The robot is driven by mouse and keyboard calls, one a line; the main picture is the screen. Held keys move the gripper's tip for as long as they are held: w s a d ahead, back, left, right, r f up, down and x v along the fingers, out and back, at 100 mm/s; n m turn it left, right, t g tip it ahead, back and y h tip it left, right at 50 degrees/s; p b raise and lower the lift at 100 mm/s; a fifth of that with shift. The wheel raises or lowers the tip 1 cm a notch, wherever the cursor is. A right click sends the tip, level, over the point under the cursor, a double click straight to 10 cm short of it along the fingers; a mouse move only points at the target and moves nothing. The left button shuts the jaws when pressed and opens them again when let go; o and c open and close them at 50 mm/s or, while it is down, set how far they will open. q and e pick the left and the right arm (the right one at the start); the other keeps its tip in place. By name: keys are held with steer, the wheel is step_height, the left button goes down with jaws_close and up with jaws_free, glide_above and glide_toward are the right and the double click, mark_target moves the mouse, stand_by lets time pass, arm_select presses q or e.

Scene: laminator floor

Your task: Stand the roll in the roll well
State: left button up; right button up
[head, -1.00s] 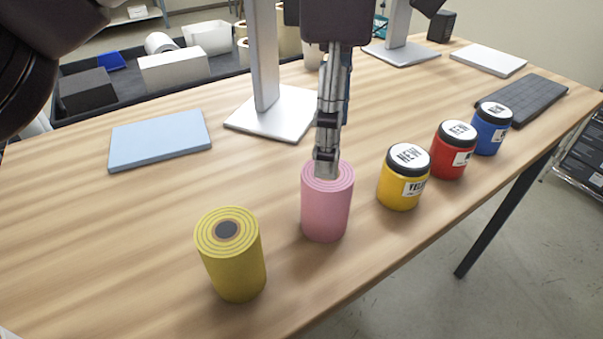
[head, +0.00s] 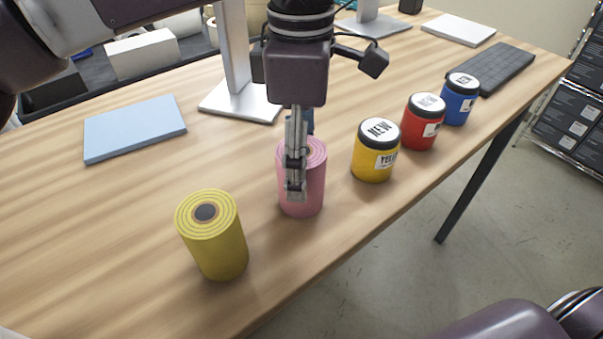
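A pink roll (head: 316,185) stands upright on the wooden table near its front edge. A yellow roll (head: 220,250) with a dark core stands upright to its left, nearer to me. My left gripper (head: 296,188) points down at the pink roll, its fingers seen edge-on and overlapping the roll's top and near side. Its far side is hidden, so I cannot tell whether the fingers are open or closed on it. My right gripper is out of view. I cannot make out a roll well.
Yellow (head: 375,160), red (head: 422,125) and blue (head: 460,102) lidded jars stand in a row to the right. A keyboard (head: 497,68), a light blue pad (head: 135,128) and a monitor stand (head: 240,102) lie farther back. A dark tray with boxes is at back left. The left tabletop is mostly clear.

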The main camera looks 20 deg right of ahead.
arm_select(q)
steer(key=c, duration=1.3)
steer(key=shift+r, duration=0.1)
